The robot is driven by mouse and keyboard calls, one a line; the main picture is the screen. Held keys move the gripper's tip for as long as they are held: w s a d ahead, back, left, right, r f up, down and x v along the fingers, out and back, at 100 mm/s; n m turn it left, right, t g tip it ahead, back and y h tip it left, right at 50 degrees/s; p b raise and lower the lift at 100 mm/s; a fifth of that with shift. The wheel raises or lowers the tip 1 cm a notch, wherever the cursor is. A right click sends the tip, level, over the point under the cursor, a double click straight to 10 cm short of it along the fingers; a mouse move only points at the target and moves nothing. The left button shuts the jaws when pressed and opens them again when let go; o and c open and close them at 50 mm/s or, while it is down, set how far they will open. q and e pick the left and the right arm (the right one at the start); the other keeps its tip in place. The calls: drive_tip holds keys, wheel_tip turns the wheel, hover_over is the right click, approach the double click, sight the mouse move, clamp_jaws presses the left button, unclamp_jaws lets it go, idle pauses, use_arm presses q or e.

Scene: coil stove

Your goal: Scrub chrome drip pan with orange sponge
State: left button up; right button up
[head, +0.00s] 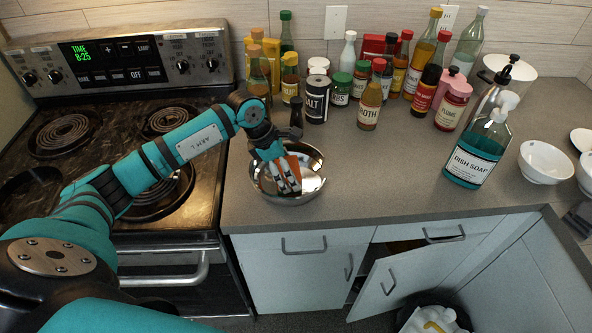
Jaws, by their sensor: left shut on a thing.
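The chrome drip pan (314,163) is a round, shiny metal dish on the grey counter, just right of the stove. My left gripper (288,182) reaches down into the pan and is shut on the orange sponge (295,166). Only a small orange-brown part of the sponge shows between and beside the fingers. The gripper hides the middle of the pan, and I cannot tell whether the sponge touches the pan's floor.
A coil stove (28,105) is on the left. Bottles and jars, including a broth bottle (369,105), crowd the counter's back. A dish soap bottle (475,150) and a white bowl (545,163) stand at right. Free counter lies right of the pan. A cabinet door (395,275) hangs open below.

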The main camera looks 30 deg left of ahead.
sight(271, 179)
use_arm(q)
drive_tip(key=shift+s+a+f+b, duration=0.1)
drive_tip(key=shift+s+a+b, duration=0.2)
drive_tip(key=shift+a, duration=0.45)
drive_tip(key=shift+s+a+f+b, duration=0.1)
drive_tip(key=shift+s+a+b, duration=0.1)
drive_tip(key=shift+s+a, duration=0.35)
drive_tip(key=shift+s+a+r, duration=0.1)
drive_tip(key=shift+s+a, duration=0.05)
drive_tip(key=shift+a, duration=0.55)
drive_tip(key=shift+r, duration=0.1)
drive_tip(key=shift+r+p, duration=1.5)
drive_tip(key=shift+r, duration=1.45)
wheel_tip(271, 179, up, 3)
drive_tip(key=shift+p, duration=0.65)
